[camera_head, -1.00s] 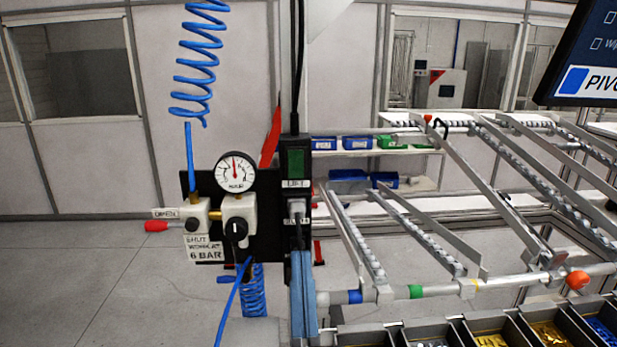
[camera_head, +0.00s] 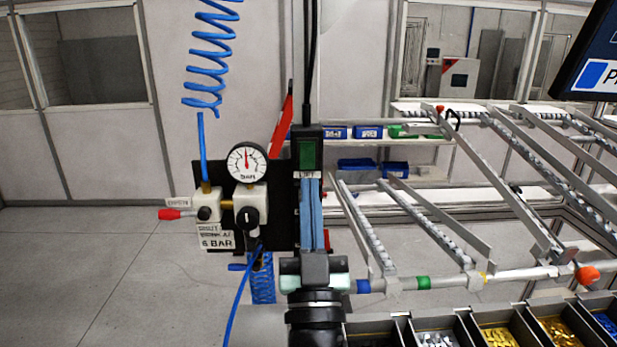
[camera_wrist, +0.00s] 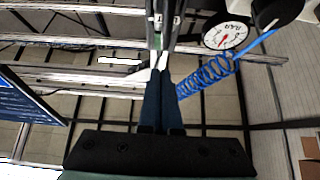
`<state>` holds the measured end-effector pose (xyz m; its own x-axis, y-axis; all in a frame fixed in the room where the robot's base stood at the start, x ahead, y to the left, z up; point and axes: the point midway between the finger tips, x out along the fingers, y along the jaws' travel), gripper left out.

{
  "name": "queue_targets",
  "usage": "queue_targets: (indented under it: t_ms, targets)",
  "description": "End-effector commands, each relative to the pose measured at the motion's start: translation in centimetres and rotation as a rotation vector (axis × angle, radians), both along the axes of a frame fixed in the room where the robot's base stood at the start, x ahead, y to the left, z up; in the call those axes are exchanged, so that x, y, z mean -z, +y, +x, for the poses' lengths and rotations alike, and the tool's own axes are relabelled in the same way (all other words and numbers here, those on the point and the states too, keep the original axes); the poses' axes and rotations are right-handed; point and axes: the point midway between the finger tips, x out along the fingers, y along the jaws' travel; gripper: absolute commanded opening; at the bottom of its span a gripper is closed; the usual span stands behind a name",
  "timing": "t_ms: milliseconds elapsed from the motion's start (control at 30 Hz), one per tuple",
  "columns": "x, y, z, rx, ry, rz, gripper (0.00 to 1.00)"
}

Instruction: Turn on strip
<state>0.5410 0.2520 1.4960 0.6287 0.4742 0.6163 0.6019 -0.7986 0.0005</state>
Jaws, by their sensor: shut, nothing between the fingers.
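The power strip (camera_head: 308,134) is a narrow black upright bar beside the black gauge panel, with a cable leaving its top. Its green rocker switch (camera_head: 307,154) shows near the top, above a small white label. Whether the switch is lit or pressed I cannot tell. My gripper (camera_head: 311,184) is shut and empty, its blue fingers pointing up just below the switch and covering the lower strip. In the wrist view my fingertips (camera_wrist: 161,66) point at the strip (camera_wrist: 165,22); contact cannot be told.
Left of the strip are a pressure gauge (camera_head: 248,162), a red-handled valve (camera_head: 176,214) and a black knob (camera_head: 247,215). A blue coiled hose (camera_head: 211,60) hangs above. A roller rack (camera_head: 440,230) and parts bins (camera_head: 500,340) lie to the right.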

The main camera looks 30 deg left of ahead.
Motion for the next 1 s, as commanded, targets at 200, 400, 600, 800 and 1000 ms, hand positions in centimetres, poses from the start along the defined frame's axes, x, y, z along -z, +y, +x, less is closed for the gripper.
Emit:
queue_targets:
  t_ms: [200,400,600,800,1000]
  targets:
    - [-0.7,1.7,1.8,-0.004,0.000,0.000,0.00]
    - [-0.6,2.6,3.3,-0.002,-0.001,0.000,0.00]
    - [-0.4,2.9,3.8,0.000,-0.002,0.001,0.00]
    - [-0.3,2.9,3.9,0.001,-0.001,0.002,0.00]
    - [-0.1,3.0,3.9,0.000,-0.005,0.004,0.00]
